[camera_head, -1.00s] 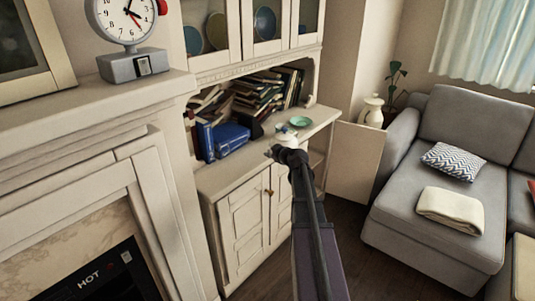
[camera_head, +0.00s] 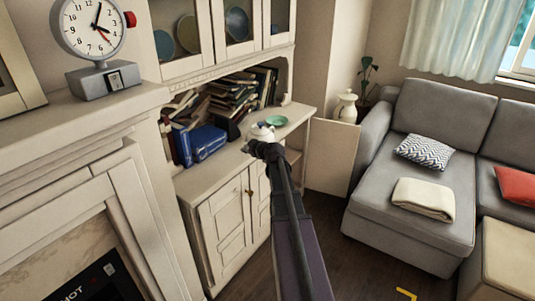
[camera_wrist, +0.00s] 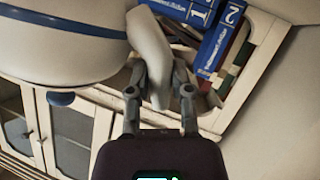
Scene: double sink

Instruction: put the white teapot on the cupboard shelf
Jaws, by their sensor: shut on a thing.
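The white teapot (camera_head: 262,132) shows small in the head view, just beyond the end of my arm, over the front part of the cupboard's counter. In the wrist view its white body (camera_wrist: 60,45) with a blue band fills the upper left. My gripper (camera_wrist: 158,95) is shut on a curved white part of the teapot, between both fingers; it also shows in the head view (camera_head: 256,148). I cannot tell whether the teapot touches the counter. The cupboard (camera_head: 228,220) has a door (camera_head: 330,158) standing open at its right end. My arm hides part of its front and inside.
A green plate (camera_head: 277,120) lies on the counter behind the teapot. Blue binders (camera_head: 205,143) and piled books (camera_head: 215,105) fill the niche. A white vase (camera_head: 346,107) stands beyond the open door.

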